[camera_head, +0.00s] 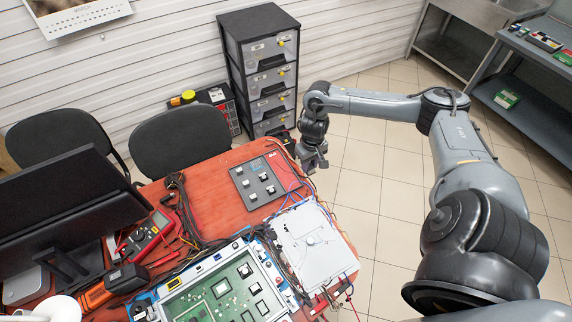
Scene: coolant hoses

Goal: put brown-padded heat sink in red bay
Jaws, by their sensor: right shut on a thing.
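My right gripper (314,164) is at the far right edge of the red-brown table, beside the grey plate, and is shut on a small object. That object is mostly hidden by the fingers and too small to identify, so its pad colour cannot be told. Several small heat sinks with pale tops stand on the dark grey plate (240,183). A green circuit board (205,308) in a pale blue-cornered frame lies at the near edge of the table, with several dark square outlines on it. I cannot make out which one is the red bay. My left gripper is not in view.
A silver box (312,240) with loose cables lies right of the board. A red multimeter (145,236), an orange-black tool (112,285) and a monitor (65,215) crowd the left. A drawer tower (265,70) stands behind the table. Bare table (210,205) lies left of the plate.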

